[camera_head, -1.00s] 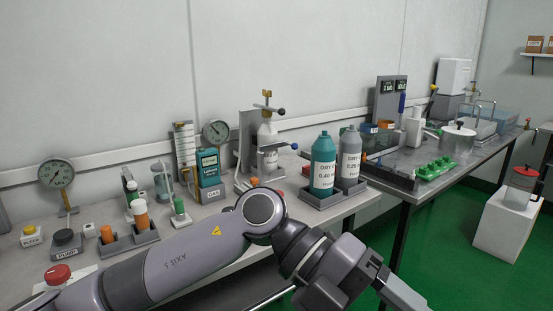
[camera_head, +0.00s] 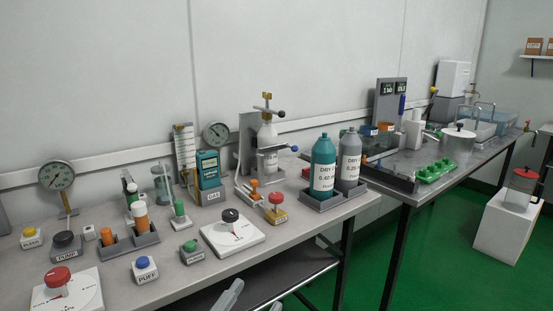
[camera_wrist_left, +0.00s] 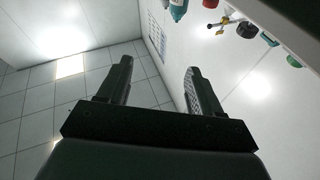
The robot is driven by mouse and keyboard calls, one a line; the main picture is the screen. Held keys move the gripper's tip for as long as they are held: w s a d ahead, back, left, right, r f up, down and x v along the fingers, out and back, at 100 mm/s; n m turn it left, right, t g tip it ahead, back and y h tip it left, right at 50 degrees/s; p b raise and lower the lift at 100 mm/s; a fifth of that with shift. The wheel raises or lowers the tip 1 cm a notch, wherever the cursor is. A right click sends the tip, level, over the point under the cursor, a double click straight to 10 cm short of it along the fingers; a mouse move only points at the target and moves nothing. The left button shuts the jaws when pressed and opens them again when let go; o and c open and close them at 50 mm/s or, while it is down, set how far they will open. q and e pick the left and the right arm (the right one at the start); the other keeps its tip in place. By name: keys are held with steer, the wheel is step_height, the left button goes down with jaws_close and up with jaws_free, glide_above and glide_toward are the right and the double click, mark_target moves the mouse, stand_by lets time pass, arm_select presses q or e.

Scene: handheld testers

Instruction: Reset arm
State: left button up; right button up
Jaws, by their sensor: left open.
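My left gripper (camera_head: 252,300) shows only as two grey fingertips at the bottom edge of the head view, in front of the bench's front edge. In the left wrist view its two dark fingers (camera_wrist_left: 158,68) stand apart with nothing between them. That view looks past them to a pale wall and a tiled surface, with a few bench items at the upper right, apart from the fingers. The rest of the left arm is out of the head view. My right gripper is in neither view.
The grey bench (camera_head: 185,255) holds a white dial plate with a black knob (camera_head: 231,216), one with a red knob (camera_head: 57,278), a blue button (camera_head: 143,262) and a teal gas tester (camera_head: 208,170). Two bottles stand in a tray (camera_head: 327,203).

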arm_select(q)
steer(key=s+a+f+n+g+y, duration=0.35)
steer(key=s+a+f, duration=0.25)
steer(key=f, duration=0.4)
steer(key=s+a+f+n+g+y, duration=0.2)
steer(key=s+a+f+g+y, duration=0.3)
steer(key=f, duration=0.6)
steer(key=s+a+r+p, duration=0.2)
steer(key=r+p, duration=0.5)
steer(key=p, duration=0.4)
steer(key=s+a+r+y+p, duration=0.1)
steer(key=s+a+r+p, duration=0.1)
steer(key=r+p, duration=0.5)
steer(key=a+p, duration=0.1)
steer(key=p, duration=0.3)
steer(key=shift+r+t, duration=0.2)
steer(key=shift+t, duration=0.15)
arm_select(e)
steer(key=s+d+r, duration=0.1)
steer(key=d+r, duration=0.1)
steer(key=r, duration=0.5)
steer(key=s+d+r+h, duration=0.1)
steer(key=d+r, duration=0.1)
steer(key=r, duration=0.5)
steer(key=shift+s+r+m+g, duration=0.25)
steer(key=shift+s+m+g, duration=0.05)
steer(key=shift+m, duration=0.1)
